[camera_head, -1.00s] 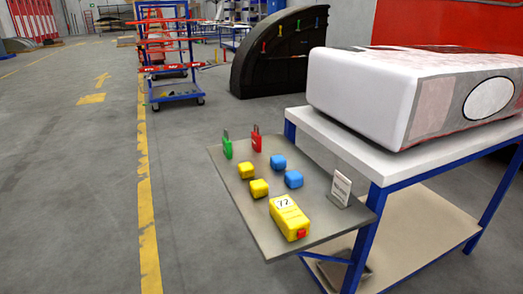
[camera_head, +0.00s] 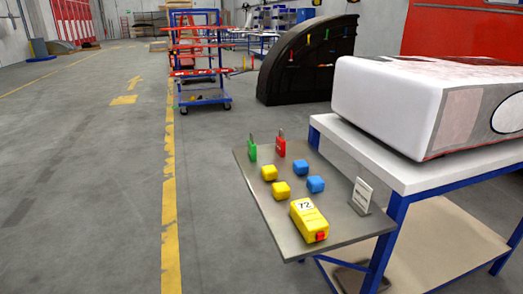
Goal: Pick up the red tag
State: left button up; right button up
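The red tag (camera_head: 281,147) stands upright near the back edge of the grey shelf (camera_head: 264,212), with a small loop at its top. A green tag (camera_head: 252,151) stands just left of it. Neither of my grippers shows in the head view, so their state and place are hidden.
A white-topped table (camera_head: 400,174) bears a large white nosecone (camera_head: 385,105). Open floor (camera_head: 90,210) lies left.

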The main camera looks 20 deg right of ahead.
aim_at(280, 144)
jog(key=z, duration=1.55)
jog(key=k, duration=0.15)
jog(key=u, duration=2.3)
jog(key=i, duration=2.65)
jog(key=z, duration=2.05)
jog(key=i, duration=0.95)
jog(key=z, duration=0.7)
